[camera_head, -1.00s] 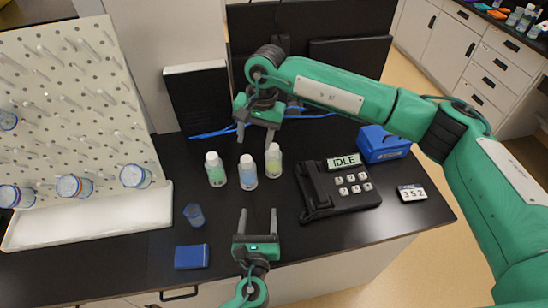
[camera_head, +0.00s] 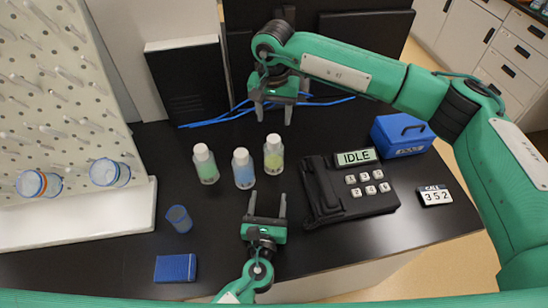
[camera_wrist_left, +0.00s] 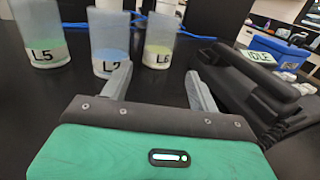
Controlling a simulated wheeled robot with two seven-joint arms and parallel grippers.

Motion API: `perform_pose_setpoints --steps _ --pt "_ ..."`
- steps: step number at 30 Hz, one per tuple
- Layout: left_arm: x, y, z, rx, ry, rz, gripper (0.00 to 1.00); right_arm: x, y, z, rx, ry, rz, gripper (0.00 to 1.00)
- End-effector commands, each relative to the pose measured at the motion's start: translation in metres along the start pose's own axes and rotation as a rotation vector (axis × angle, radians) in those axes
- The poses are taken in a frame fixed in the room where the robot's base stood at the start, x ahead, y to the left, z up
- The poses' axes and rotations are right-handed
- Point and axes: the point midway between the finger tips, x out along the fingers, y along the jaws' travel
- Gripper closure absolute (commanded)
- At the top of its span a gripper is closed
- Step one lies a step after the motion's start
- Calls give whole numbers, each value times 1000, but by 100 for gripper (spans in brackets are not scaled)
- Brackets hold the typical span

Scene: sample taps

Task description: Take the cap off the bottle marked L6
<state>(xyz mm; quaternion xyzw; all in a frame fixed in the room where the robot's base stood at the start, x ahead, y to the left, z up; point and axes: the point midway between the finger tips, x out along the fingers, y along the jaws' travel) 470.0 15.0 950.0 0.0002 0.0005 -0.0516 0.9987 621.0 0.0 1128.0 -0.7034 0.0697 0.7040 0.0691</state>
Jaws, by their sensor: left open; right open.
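The bottle marked L6 (camera_wrist_left: 160,42) is the right one of three in the left wrist view. In the head view it is the right bottle (camera_head: 273,155), with yellow-green contents and a white cap (camera_head: 273,139) on it. It stands upright on the black bench. My left gripper (camera_head: 267,200) is open and empty, low in front of the bottles, apart from L6. My right gripper (camera_head: 274,116) is open and empty, pointing down behind L6 in the picture.
A green-filled bottle marked L5 (camera_wrist_left: 40,32) and a blue-filled bottle (camera_head: 243,170) stand left of L6. A black phone-like device (camera_head: 350,187) reading IDLE is to the right. A blue cup (camera_head: 179,218) and blue block (camera_head: 176,268) lie at left. Blue cables run behind.

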Motion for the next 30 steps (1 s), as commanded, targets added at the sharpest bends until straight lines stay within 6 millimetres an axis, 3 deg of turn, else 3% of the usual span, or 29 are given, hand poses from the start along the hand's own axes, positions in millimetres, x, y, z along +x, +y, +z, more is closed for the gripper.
perform_pose_setpoints --steps 15,21,30 --pt "97 0 2 0 -2 0 39 0 0 0 0 0 -1 47" --pt "117 0 1 -1 0 1 39 0 0 0 0 0 -1 47" --pt "121 0 1 -1 0 0 39 0 0 0 0 0 -1 47"
